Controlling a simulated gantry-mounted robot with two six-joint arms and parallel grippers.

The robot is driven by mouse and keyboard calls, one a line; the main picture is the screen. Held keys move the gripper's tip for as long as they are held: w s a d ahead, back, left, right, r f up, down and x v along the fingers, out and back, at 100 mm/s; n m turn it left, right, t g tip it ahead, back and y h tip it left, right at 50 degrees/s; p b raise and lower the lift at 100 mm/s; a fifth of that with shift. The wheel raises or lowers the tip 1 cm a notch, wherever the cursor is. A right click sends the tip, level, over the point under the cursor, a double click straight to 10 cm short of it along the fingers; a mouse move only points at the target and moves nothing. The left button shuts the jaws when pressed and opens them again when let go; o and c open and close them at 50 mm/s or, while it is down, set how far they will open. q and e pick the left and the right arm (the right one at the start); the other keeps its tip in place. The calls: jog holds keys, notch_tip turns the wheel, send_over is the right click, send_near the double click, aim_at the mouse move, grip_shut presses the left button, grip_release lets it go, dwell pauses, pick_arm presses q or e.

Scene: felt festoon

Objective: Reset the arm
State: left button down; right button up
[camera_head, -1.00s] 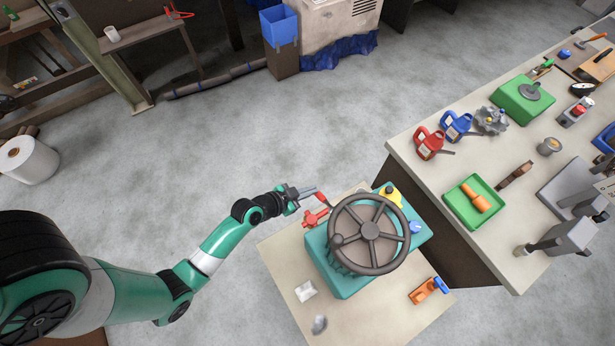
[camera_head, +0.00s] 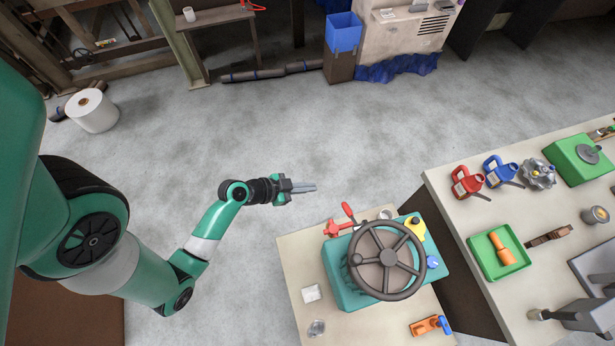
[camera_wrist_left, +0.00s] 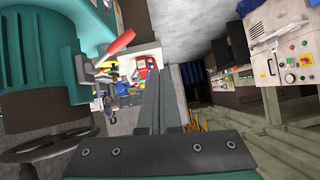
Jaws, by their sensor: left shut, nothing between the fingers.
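My left gripper (camera_head: 304,187) is shut and empty. In the head view it is in the air over the bare floor, up and left of the teal machine (camera_head: 341,284) with its dark handwheel (camera_head: 385,260). Nothing touches its fingers. In the left wrist view the shut fingers (camera_wrist_left: 165,100) point away from the camera, and the teal machine (camera_wrist_left: 38,60) fills the left side, with the handwheel at its lower left. My right gripper does not show in either view.
The machine stands on a beige table (camera_head: 296,262) with a red lever (camera_head: 348,210) and an orange clamp (camera_head: 424,326). A long bench (camera_head: 446,203) at right holds red and blue cans and a green tray (camera_head: 478,254). Open grey floor lies around the gripper.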

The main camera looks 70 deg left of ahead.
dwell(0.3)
pick_arm(q)
jog(key=w+d+r+m+t+h+p, duration=0.1)
jog(key=w+d+r+m+t+p, duration=0.15)
jog(key=w+r, duration=0.7)
jog(key=w+d+r+m+t+h+p, duration=0.15)
jog(key=w+r+m, duration=0.35)
jog(key=r, duration=0.7)
jog(key=w+d+r+m+t+h+p, duration=0.1)
jog(key=w+d+r, duration=0.25)
jog(key=r, duration=0.65)
jog(key=w+d+r+m+t+h+p, duration=0.1)
jog(key=w+d+r+t+p, duration=0.2)
jog(key=r, duration=0.7)
jog(key=s+d+r+t+h+p, duration=0.15)
jog(key=d+r, duration=0.25)
jog(key=r, duration=0.7)
jog(key=s+d+r+t+h, duration=0.1)
jog(key=s+d+r+t, duration=0.15)
jog(key=r, duration=0.85)
jog(key=s+r+n+t+y, duration=0.2)
jog(key=s+r+n, duration=0.2)
jog(key=r+n, duration=0.1)
jog(key=s+a+r+n+t+y, duration=0.1)
jog(key=s+r+n+t+y, duration=0.1)
jog(key=s+r+n, duration=0.2)
notch_tip(320, 180, up, 4)
jog(key=shift+a+f+n, duration=0.15)
jog(key=shift+a+n, duration=0.15)
jog(key=shift+n, duration=0.05)
